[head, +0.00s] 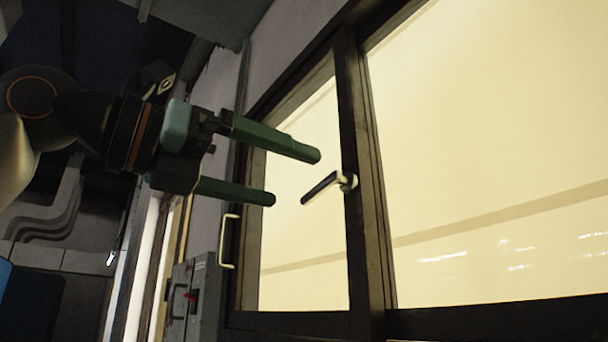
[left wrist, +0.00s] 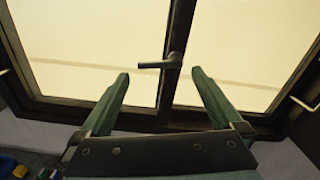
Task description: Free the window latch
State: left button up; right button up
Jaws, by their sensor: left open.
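The window latch (head: 328,187) is a dark lever handle on a light round base, mounted on the dark upright frame bar (head: 364,190) between two panes. In the head view its lever points down and to the left. My left gripper (head: 299,177) is open and empty, its two green fingers reaching toward the latch from the left without visibly touching it. In the left wrist view the latch (left wrist: 160,65) lies just beyond and between the two fingertips (left wrist: 160,77), its lever pointing left. My right gripper is in neither view.
A pale bracket handle (head: 229,241) stands on the left side of the window frame. A grey box with a red switch (head: 190,296) is below it. Bright window panes (head: 490,130) fill the right. Small coloured items (left wrist: 10,168) lie at the lower left of the left wrist view.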

aim_at(316, 187)
pick_arm(q)
jog(key=x, duration=0.4)
jog(key=shift+d+p, duration=0.1)
jog(key=shift+p, duration=0.25)
jog(key=shift+c, duration=0.2)
jog(key=c, duration=1)
jog(key=shift+r+m+p, duration=0.35)
jog(key=shift+m+p, duration=0.15)
jog(key=shift+p, duration=0.05)
jog(key=shift+m+p, duration=0.45)
jog(key=shift+m, duration=0.45)
